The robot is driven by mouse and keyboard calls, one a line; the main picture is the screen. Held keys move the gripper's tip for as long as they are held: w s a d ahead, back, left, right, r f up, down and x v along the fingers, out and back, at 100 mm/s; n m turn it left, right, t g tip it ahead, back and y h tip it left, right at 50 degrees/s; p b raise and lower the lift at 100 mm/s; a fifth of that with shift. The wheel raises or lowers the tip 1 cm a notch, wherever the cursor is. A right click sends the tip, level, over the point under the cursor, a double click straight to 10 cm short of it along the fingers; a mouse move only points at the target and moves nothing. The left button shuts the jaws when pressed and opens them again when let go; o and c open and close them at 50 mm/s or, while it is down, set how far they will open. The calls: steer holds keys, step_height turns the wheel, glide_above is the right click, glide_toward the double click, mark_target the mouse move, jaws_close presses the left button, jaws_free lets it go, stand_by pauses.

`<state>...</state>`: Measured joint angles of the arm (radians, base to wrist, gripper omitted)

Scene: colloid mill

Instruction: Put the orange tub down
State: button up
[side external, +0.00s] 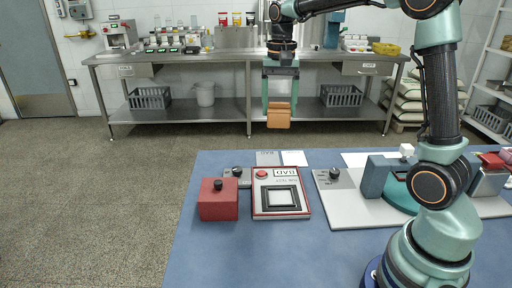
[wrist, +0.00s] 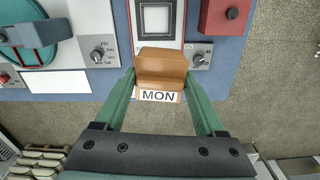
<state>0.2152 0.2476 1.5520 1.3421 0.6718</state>
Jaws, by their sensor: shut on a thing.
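The orange tub (side external: 279,118) is between the two fingers of my gripper (side external: 280,98), held in the air. In the side view it appears above the far edge of the blue table (side external: 190,262), with the floor behind it. In the wrist view the tub (wrist: 161,66) is between the green fingertips (wrist: 160,82), with a white label reading MON on its near side. It overlaps the table edge and part of a framed square panel there. My gripper is shut on the tub.
A panel marked BAD (side external: 281,211) with a framed square and red button lies on the table. A red box (side external: 217,203) with a black knob stands left of it. A light base plate (side external: 350,207) with a teal machine is at right. The front-left table is bare.

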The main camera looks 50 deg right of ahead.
steer(key=w+d+f+m, duration=0.2)
steer(key=w+d+m, duration=0.1)
steer(key=w+d, duration=0.85)
steer(key=f, duration=0.6)
steer(key=s+f, duration=0.1)
steer(key=f, duration=0.6)
steer(key=d+f, duration=0.1)
steer(key=f, duration=0.6)
steer(key=shift+s, duration=0.35)
steer(key=shift+f, duration=0.1)
steer(key=shift+f, duration=0.1)
steer(key=o, duration=1.4)
steer(key=shift+c, duration=0.2)
